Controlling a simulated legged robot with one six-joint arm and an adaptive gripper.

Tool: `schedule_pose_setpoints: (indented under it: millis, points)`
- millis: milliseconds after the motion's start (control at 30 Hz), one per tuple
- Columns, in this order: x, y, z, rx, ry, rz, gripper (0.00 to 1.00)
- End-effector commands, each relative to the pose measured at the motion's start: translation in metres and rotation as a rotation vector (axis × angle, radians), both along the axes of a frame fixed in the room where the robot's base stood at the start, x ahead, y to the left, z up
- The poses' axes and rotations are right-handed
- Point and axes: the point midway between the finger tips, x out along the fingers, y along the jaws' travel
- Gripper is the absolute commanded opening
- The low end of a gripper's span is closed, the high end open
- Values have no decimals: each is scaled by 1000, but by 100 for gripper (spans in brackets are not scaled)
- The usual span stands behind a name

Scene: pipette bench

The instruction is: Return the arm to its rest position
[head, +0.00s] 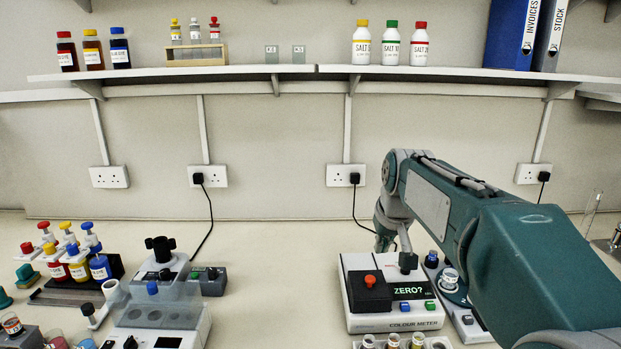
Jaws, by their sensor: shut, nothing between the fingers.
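My arm reaches in from the lower right of the head view, its elbow raised and its wrist bent down over the back of the colour meter (395,318). My gripper (407,260) points down close above the meter, just behind its lit display (408,291). It is shut with nothing in it. The gripper is small and partly hidden by my own arm, and I cannot tell whether it touches the meter. The display reads "ZERO?".
A black block with a red knob (369,281) sits on the meter's left. A device with a small vial (450,278) stands close right. Dropper bottles (77,264) and a grey instrument (160,315) are at left. A shelf (225,71) crosses above. Bench between is clear.

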Motion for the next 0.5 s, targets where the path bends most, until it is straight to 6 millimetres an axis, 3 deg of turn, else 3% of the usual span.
schedule_pose_setpoints:
  millis: [33, 267, 500]
  points:
    - [-20, 0, 4, 0, -8, -6, 0]
    - [-100, 1, 3, 1, -36, -38, 0]
    - [-182, 1, -19, 5, -66, -69, 0]
